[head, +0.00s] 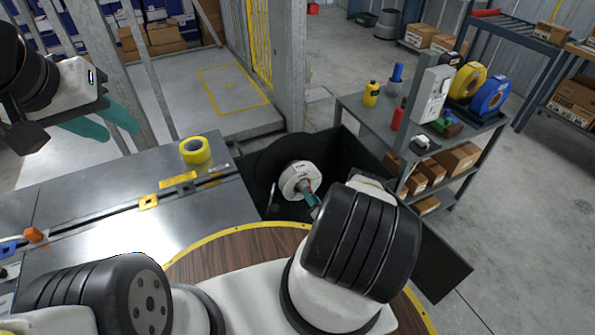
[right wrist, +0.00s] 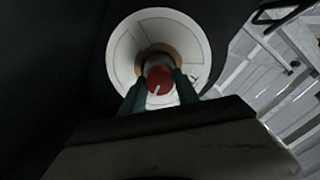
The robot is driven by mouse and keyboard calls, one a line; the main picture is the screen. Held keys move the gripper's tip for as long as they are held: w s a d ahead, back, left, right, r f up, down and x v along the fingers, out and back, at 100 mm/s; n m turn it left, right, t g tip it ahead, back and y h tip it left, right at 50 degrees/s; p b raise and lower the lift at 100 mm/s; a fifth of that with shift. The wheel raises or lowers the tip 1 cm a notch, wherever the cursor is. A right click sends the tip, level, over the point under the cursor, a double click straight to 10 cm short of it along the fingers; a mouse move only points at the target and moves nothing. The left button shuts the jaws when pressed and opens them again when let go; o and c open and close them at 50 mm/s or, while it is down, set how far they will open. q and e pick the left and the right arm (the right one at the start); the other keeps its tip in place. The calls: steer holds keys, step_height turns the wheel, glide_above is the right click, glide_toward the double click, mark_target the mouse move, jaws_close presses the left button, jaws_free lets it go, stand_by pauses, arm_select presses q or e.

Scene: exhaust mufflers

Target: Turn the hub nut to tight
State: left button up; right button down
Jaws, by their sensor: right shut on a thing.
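A white round hub dial (head: 293,178) sits in a dark housing at the middle of the head view. It also shows in the right wrist view (right wrist: 126,45) with printed marks on its face and a tan ring at its centre. The red hub nut (right wrist: 158,75) with a white pointer line, tilted toward lower left, is at that centre. My right gripper (right wrist: 160,88) has its teal fingers on either side of the nut and is shut on it. In the head view my right gripper (head: 308,193) partly hides the nut. My left gripper (head: 108,124) is empty, fingers apart, raised at upper left.
A steel bench (head: 90,210) at left holds a yellow tape roll (head: 195,150) and small yellow and orange parts. A grey cart (head: 365,120) with bottles, tape reels and boxes stands at right. A wood-topped round surface (head: 235,250) lies in front.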

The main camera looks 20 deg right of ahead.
steer(key=shift+m, duration=0.7)
steer(key=c, duration=0.9)
jaws_free()
steer(key=s+d, duration=0.1)
steer(key=s, duration=0.6)
steer(key=shift+s, duration=0.4)
steer(key=shift+d, duration=0.1)
